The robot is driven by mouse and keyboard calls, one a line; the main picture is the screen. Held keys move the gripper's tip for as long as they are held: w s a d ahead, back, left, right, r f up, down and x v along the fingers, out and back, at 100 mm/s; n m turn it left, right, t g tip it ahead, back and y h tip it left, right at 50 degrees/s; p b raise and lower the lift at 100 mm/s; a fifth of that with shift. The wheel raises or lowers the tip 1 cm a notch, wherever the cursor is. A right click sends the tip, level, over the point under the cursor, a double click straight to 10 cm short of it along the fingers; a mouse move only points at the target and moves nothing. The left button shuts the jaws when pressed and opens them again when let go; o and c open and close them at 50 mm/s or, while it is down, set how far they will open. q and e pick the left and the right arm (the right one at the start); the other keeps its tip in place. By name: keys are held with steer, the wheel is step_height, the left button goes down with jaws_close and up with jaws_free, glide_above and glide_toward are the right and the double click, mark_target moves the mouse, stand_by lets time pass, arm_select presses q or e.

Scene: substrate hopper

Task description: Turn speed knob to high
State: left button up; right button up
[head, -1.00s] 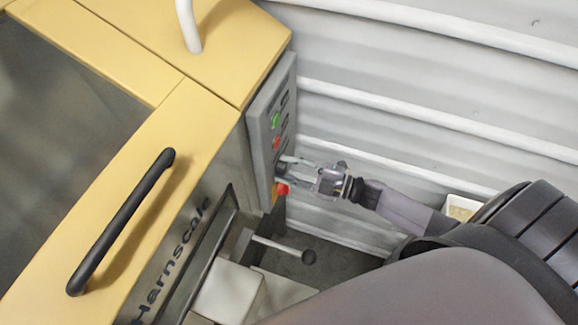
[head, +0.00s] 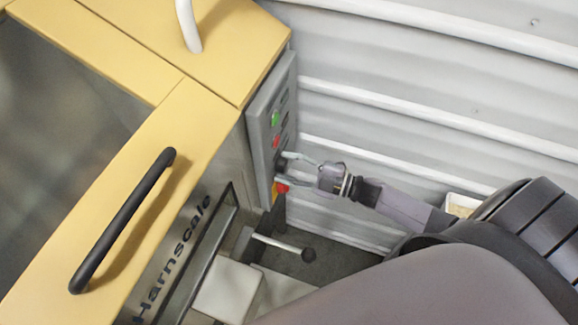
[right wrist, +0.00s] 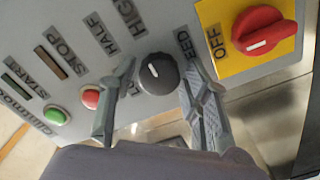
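The black speed knob (right wrist: 158,74) sits on the grey control panel (right wrist: 160,105) in the right wrist view. Its white mark slants up and left, roughly toward the HIGH lettering (right wrist: 126,14). The HALF lettering (right wrist: 102,32) is left of that; the lowest label is partly hidden by a finger. My right gripper (right wrist: 160,68) is open, one finger on each side of the knob, with gaps visible beside it. In the head view my right gripper (head: 282,168) reaches the panel from the right, and the knob is small there. My left gripper is not in view.
A red rotary switch (right wrist: 264,30) on a yellow plate is close to the right finger. Green (right wrist: 56,115) and red (right wrist: 90,98) buttons lie left. The yellow machine (head: 215,110) has a black handle (head: 122,220). A ball-ended lever (head: 308,255) sticks out below the panel.

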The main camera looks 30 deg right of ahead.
steer(key=shift+o, duration=0.9)
steer(key=v, duration=1.2)
steer(key=shift+s, duration=0.1)
